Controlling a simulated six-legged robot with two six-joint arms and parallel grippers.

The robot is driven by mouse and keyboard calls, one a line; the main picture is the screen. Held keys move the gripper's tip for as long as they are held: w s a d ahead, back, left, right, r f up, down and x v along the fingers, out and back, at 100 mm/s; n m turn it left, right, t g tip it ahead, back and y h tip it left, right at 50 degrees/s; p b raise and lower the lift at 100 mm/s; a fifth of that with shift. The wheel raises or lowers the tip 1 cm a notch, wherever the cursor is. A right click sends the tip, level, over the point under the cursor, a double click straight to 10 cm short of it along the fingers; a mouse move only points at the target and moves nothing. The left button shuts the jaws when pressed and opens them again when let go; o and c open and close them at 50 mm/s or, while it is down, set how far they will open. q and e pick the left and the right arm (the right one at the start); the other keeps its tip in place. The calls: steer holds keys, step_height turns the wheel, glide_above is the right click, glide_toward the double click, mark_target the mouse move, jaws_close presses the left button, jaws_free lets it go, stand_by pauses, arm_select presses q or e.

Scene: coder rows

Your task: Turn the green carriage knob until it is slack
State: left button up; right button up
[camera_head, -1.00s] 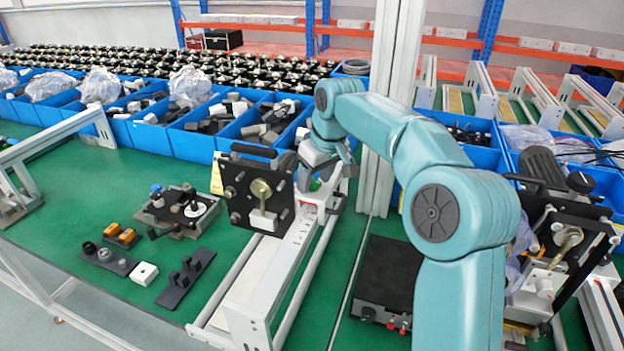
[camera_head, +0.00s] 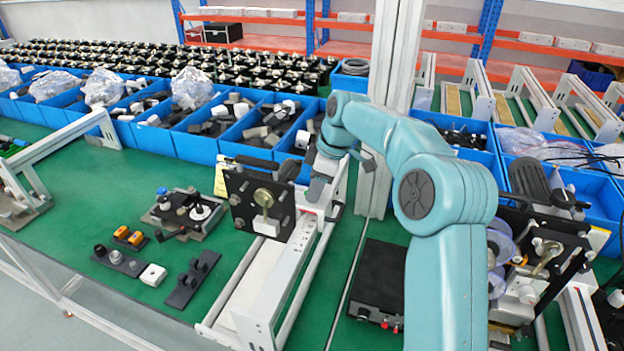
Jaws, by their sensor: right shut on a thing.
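The carriage, with its black plate (camera_head: 239,211) and a brass-coloured knob (camera_head: 263,198) on its face, sits on a white rail (camera_head: 283,270) at the middle of the head view. My right arm comes in from the lower right. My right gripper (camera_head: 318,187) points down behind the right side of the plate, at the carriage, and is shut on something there. The green carriage knob is hidden by the gripper, so I cannot see how it is turned. My left gripper is not in view.
Blue bins (camera_head: 217,125) of parts line the back. Small fixtures (camera_head: 187,210) and black blocks (camera_head: 192,278) lie left on the green table (camera_head: 100,200). A black box (camera_head: 383,285) lies right of the rail. A second carriage (camera_head: 540,240) stands behind my arm.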

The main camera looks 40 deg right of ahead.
steer(key=shift+r+n+p, duration=0.25)
steer(key=shift+n+p, duration=0.4)
steer(key=shift+n, duration=0.25)
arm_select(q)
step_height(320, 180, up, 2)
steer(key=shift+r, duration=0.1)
arm_select(e)
steer(key=shift+f+n+y, duration=0.2)
steer(key=shift+n+y, duration=0.1)
